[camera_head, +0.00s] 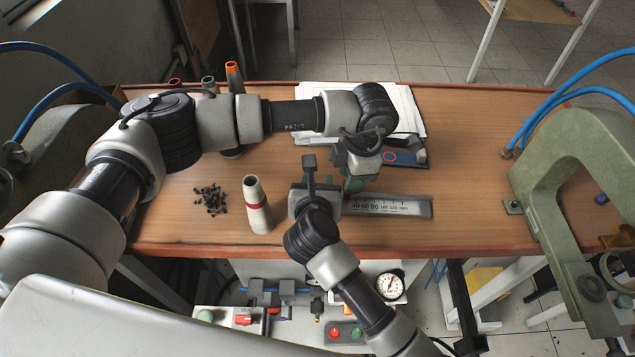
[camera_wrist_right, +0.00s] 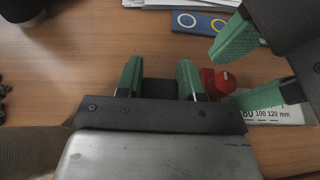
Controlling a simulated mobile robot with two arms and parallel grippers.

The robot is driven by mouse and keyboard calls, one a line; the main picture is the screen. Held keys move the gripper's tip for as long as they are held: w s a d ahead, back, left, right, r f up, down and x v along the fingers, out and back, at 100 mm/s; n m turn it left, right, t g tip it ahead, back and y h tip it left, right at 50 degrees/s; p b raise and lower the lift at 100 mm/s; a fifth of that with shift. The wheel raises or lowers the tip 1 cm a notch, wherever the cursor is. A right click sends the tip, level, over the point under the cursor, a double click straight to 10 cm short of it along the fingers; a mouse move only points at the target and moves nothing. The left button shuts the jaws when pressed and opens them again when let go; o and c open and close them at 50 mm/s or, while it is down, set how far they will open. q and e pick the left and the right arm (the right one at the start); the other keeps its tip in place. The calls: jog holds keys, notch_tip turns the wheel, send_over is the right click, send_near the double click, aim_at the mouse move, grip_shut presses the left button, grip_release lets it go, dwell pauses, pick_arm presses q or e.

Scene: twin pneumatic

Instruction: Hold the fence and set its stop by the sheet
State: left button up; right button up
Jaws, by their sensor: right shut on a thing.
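The fence (camera_head: 405,207) is a grey bar with a millimetre scale on the front half of the bench; its left end is hidden by my arms. A red stop (camera_wrist_right: 218,82) sits at the scale's left end in the right wrist view. My right gripper (camera_wrist_right: 160,75) is shut on a dark part that seems to belong to the fence; the hold itself is partly hidden. My left gripper (camera_wrist_right: 247,72) has its green fingers apart, just right of the red stop; it also shows in the head view (camera_head: 354,180). White sheets (camera_head: 408,105) lie at the back.
A blue card (camera_head: 402,158) lies before the sheets. A white cone with a red band (camera_head: 257,205) and small black pieces (camera_head: 210,199) are at left. A green C-frame press (camera_head: 545,180) stands at right, with a gauge (camera_head: 390,286) below the front edge.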

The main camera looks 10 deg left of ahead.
aim_at(374, 197)
pick_arm(q)
jog(key=shift+a+f, duration=0.15)
jog(key=shift+f, duration=1.15)
jog(key=c, duration=0.6)
jog(key=shift+c, duration=0.2)
jog(key=shift+d, duration=0.3)
jog(key=shift+w+d, duration=0.2)
jog(key=shift+d, duration=1.1)
jog(key=shift+w+d, duration=0.15)
jog(key=shift+d, duration=1.25)
